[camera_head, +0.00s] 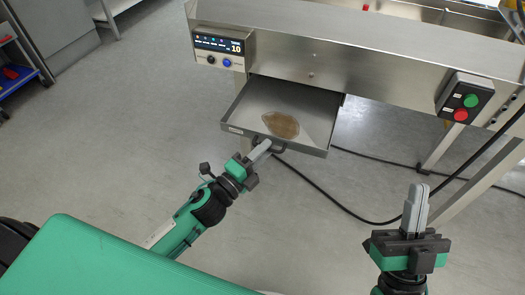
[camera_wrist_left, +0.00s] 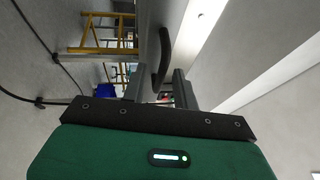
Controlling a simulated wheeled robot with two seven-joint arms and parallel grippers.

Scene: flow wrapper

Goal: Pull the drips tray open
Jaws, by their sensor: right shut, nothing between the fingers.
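The drips tray (camera_head: 240,112) is a shallow grey metal drawer. It stands pulled out from under the machine's front, with a brown puddle (camera_head: 281,125) on its floor. Its dark bar handle (camera_head: 277,149) is on the front wall; the handle also shows in the left wrist view (camera_wrist_left: 164,45). My left gripper (camera_head: 265,146) is at the handle. In the left wrist view its two fingers (camera_wrist_left: 158,86) stand apart, one on each side of the handle, with gaps visible. My right gripper (camera_head: 416,190) is shut and empty, away from the tray at lower right.
The steel machine (camera_head: 330,45) spans the top, with a display panel (camera_head: 222,47) above the tray's left and a green and red button box (camera_head: 464,98) at right. Black cables (camera_head: 340,205) lie on the floor near a machine leg (camera_head: 470,182). Floor left of the tray is clear.

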